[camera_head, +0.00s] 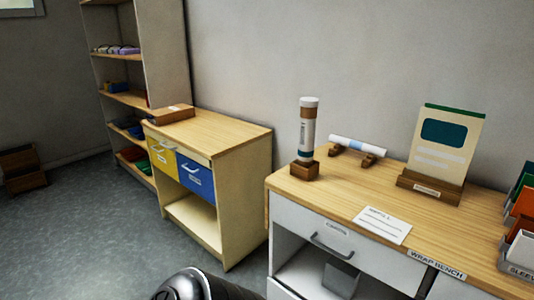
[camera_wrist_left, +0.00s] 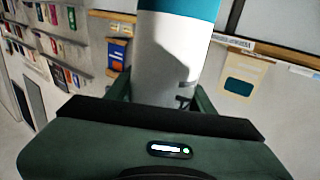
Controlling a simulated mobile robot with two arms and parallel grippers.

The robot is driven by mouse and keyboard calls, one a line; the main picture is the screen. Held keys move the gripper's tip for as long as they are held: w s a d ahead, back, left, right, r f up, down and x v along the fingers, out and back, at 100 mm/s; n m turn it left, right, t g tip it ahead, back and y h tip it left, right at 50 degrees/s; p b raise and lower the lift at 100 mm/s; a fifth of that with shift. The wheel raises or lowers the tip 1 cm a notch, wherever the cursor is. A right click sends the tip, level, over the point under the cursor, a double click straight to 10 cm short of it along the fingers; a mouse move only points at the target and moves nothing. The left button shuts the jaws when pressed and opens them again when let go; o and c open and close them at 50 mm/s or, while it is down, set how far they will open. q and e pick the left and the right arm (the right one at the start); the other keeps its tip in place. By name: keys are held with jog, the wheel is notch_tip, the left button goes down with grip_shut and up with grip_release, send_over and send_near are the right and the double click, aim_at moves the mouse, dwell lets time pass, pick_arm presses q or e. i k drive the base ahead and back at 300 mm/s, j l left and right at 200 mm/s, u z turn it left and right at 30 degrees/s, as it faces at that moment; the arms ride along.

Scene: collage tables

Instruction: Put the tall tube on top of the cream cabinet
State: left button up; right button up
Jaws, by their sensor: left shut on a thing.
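My left gripper (camera_wrist_left: 162,95) is shut on a thick white tube (camera_wrist_left: 172,55) with a teal band, in the left wrist view. The tube's far end runs out of the picture. The head view shows neither this gripper nor the held tube. The cream cabinet (camera_head: 245,200) stands left of the bench in the head view, with a wooden top, a yellow drawer and a blue drawer.
A flat brown box (camera_head: 169,114) lies on the cabinet top's far left; the top's middle and right are clear. The wrap bench (camera_head: 340,195) bears a label card (camera_head: 382,225) and an upright display card (camera_head: 446,150). A shelf unit (camera_head: 164,60) stands behind the cabinet.

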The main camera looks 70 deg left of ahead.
aim_at(210, 141)
jog(key=j+u, duration=0.25)
jog(key=u, duration=0.15)
jog(key=i+j+u, duration=0.15)
jog(key=u, duration=0.2)
jog(key=i+j+u, duration=0.1)
jog(key=j+u, duration=0.15)
jog(key=u, duration=0.15)
jog(key=i+j+u, duration=0.1)
jog(key=u, duration=0.25)
